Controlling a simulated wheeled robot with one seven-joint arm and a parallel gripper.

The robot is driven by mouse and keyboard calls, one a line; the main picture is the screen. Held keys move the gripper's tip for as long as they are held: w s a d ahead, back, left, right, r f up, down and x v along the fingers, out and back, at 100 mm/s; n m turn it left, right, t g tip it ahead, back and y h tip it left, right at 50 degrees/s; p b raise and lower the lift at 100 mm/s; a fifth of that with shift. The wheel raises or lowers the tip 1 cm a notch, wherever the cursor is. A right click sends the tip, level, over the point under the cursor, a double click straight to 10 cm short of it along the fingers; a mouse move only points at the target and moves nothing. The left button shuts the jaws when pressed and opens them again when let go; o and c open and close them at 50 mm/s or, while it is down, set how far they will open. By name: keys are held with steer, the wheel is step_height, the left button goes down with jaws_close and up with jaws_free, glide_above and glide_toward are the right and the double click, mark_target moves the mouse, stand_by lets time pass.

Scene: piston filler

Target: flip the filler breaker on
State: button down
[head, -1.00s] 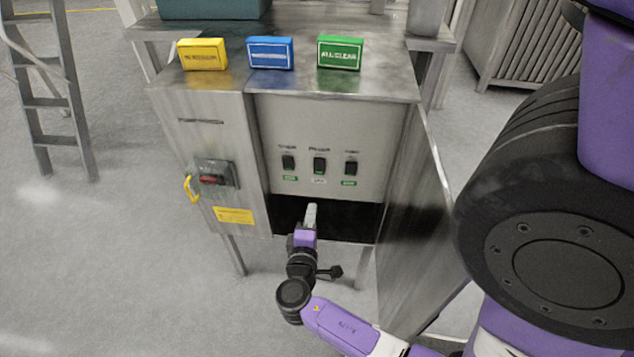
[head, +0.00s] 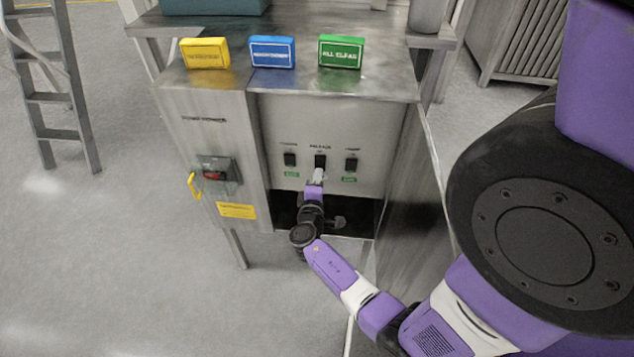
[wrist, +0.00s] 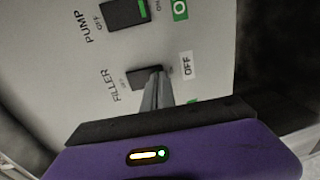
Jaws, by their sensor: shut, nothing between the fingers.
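The filler breaker is a black rocker switch in the middle of the panel's row in the head view (head: 320,160). In the wrist view the filler breaker (wrist: 140,77) sits between its FILLER lettering and a white OFF label (wrist: 187,65). My gripper (head: 319,174) is shut and empty, just below the filler breaker, covering the label there in the head view. In the wrist view the shut fingertips (wrist: 156,73) overlap the breaker's lower end. I cannot tell whether they touch it.
The pump breaker (head: 351,165), to the right, and another breaker (head: 290,160), to the left, have green labels. A red-handled switch (head: 214,175) is on the left front. Yellow, blue and green signs stand on top.

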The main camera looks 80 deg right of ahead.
steer(key=shift+d, duration=0.1)
stand_by(0.3)
steer(key=shift+d+f+b, duration=0.1)
steer(key=shift+d+b, duration=0.1)
steer(key=shift+b, duration=0.8)
